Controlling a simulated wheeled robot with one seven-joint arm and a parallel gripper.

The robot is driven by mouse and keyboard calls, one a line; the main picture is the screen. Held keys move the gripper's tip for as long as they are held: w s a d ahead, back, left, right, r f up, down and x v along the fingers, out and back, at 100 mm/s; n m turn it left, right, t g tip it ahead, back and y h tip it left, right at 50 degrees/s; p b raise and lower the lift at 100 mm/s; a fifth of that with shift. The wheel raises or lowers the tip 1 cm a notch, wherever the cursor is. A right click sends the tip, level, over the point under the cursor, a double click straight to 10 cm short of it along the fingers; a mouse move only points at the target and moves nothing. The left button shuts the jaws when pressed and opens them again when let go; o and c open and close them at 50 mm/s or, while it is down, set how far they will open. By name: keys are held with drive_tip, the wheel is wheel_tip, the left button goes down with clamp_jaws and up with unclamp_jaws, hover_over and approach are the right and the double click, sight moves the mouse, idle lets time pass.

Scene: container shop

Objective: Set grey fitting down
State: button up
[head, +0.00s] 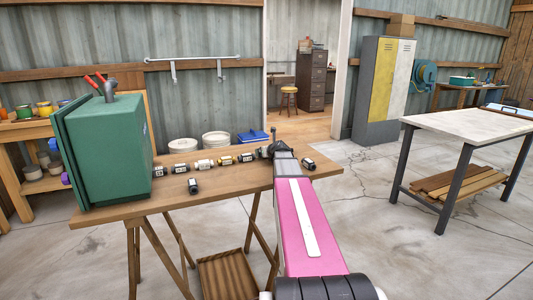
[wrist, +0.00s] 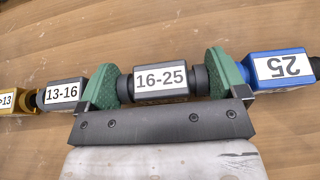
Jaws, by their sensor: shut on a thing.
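The grey fitting (wrist: 160,80), labelled 16-25, is between the green fingers of my gripper (wrist: 160,75) in the wrist view. The fingers are shut on its two ends. It lies in line with its neighbours, close over the wooden table (wrist: 160,25); whether it touches the wood I cannot tell. A grey fitting labelled 13-16 (wrist: 63,92) is just left of the left finger, and a blue fitting labelled 25 (wrist: 277,70) is just right of the right finger. In the head view my gripper (head: 278,146) is over the table's right part, and the held fitting is mostly hidden.
A gold fitting (wrist: 12,100) lies at the far left of the wrist view. Several fittings stand in a row on the table (head: 230,182), with one dark fitting (head: 194,186) in front. A green cabinet (head: 110,150) fills the table's left end. The table's front is mostly bare.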

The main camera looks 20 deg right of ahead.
drive_tip(key=shift+f, duration=0.15)
drive_tip(key=o, duration=0.6)
drive_tip(key=v, duration=1.2)
